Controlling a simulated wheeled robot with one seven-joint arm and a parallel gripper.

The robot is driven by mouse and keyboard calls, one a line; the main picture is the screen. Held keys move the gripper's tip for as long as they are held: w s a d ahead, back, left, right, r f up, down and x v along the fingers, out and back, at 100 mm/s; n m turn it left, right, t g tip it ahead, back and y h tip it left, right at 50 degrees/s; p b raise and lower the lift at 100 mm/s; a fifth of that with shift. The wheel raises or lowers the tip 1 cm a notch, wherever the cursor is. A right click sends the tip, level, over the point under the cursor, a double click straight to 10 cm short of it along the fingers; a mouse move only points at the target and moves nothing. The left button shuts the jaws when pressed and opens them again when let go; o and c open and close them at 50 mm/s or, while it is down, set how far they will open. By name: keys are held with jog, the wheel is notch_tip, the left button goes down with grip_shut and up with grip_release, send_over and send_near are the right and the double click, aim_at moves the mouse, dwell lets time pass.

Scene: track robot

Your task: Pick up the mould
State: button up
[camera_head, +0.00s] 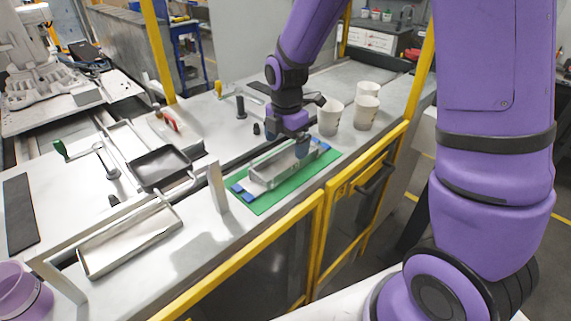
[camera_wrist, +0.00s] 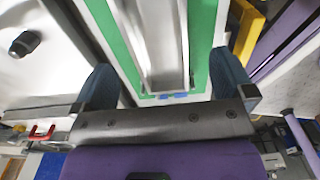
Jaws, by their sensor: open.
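A long silver metal mould (camera_head: 272,170) lies on a green mat (camera_head: 262,204) with blue corner pieces near the front edge of the worktable. My gripper (camera_head: 290,146) is over the far end of the mould, pointing down. In the wrist view the mould (camera_wrist: 163,40) runs up the picture between my two fingers, with green mat on both sides. My gripper (camera_wrist: 165,90) is open, its blue-grey fingers wide apart on either side of the mould's line. I cannot tell the exact height of the fingers above the mould.
Several white cups (camera_head: 330,117) stand just right of my gripper. An upright metal plate (camera_head: 217,187) stands left of the mat. A dark tray (camera_head: 160,167) and another metal trough (camera_head: 130,238) lie further left. Yellow-framed panels (camera_head: 268,262) run along the table's front.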

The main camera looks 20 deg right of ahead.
aim_at(286, 164)
jog(key=shift+w+f, duration=0.15)
jog(key=shift+f, duration=2.6)
jog(key=shift+r, duration=0.1)
jog(key=c, duration=1.4)
